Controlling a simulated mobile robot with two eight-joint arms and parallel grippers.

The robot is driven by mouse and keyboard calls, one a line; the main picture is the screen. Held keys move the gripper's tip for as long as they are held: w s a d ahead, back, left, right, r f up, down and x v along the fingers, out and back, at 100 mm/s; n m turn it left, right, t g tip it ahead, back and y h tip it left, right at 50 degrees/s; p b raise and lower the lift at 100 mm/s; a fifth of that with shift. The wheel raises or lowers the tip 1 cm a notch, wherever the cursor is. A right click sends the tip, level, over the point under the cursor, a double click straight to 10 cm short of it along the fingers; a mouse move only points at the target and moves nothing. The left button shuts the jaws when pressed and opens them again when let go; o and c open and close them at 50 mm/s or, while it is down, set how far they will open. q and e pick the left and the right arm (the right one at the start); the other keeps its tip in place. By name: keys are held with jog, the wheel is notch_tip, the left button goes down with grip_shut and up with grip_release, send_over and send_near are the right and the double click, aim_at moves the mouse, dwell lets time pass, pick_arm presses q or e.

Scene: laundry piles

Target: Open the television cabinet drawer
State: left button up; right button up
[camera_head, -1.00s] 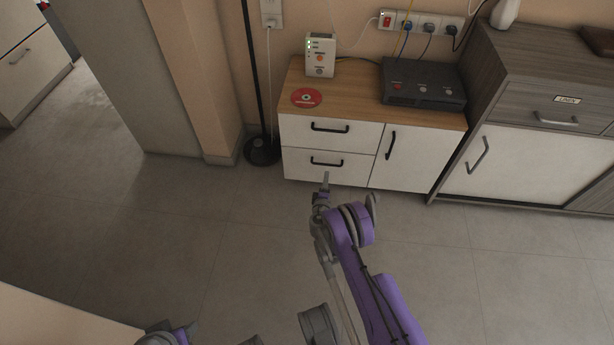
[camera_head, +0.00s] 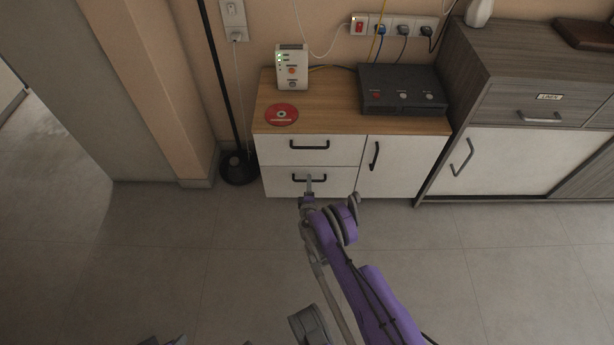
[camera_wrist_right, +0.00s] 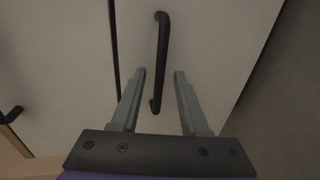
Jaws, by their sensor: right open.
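The low television cabinet (camera_head: 400,168) has white fronts and a wooden top. At its left are two drawers, an upper one with a black handle (camera_head: 309,144) and a lower drawer (camera_head: 345,182) with a black handle (camera_head: 322,177). Both drawers are shut. My right gripper (camera_head: 309,180) is in front of the lower drawer's handle and covers part of it. In the right wrist view my right gripper (camera_wrist_right: 160,72) is open, and the handle (camera_wrist_right: 162,40) appears between its fingers. Whether they touch is unclear.
A red disc (camera_head: 281,115), a white device (camera_head: 292,68) and a black box (camera_head: 402,90) sit on top. A black pole stands on a round base (camera_head: 238,168) at the left. A grey cabinet (camera_head: 505,165) adjoins the right. The floor (camera_head: 240,250) in front is clear.

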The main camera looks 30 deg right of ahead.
jog(key=shift+w+d, duration=0.15)
jog(key=shift+w, duration=0.05)
grip_shut()
dwell(1.4)
